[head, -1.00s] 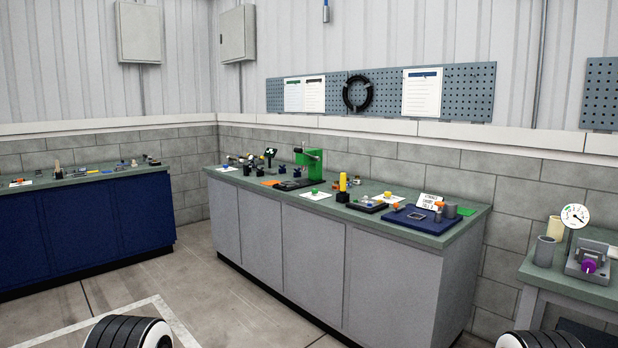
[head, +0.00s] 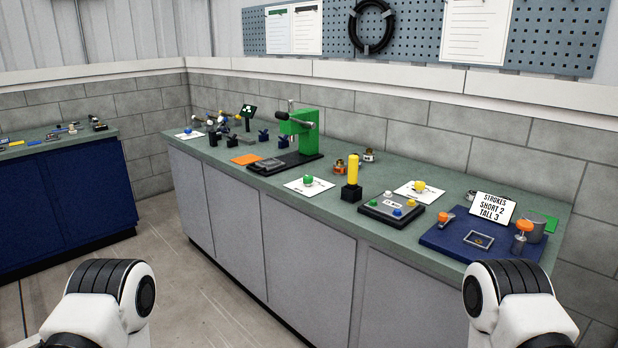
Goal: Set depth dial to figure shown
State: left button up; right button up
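A white sign (head: 492,212) reading "STROKES SHORT 2 TALL 3" stands at the back of a blue board (head: 450,236) at the right end of the grey bench. A green press (head: 300,133) with a dark lever stands farther left on a black base. I cannot make out which part is the depth dial; any markings are too small to read. Only the links of my two arms show at the bottom corners. Neither gripper is in view.
The grey bench (head: 395,310) also bears a dark box with coloured buttons (head: 391,211), a yellow cylinder on a black block (head: 352,178) and an orange pad (head: 244,159). A blue bench (head: 65,203) stands at left. Floor between the benches is clear.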

aim_at(308, 179)
jog(key=i+j+z, duration=0.2)
jog(key=z, duration=0.2)
jog(key=i+j+z, duration=0.25)
jog(key=z, duration=0.2)
jog(key=i+j+z, duration=0.15)
jog(key=j+z, duration=0.25)
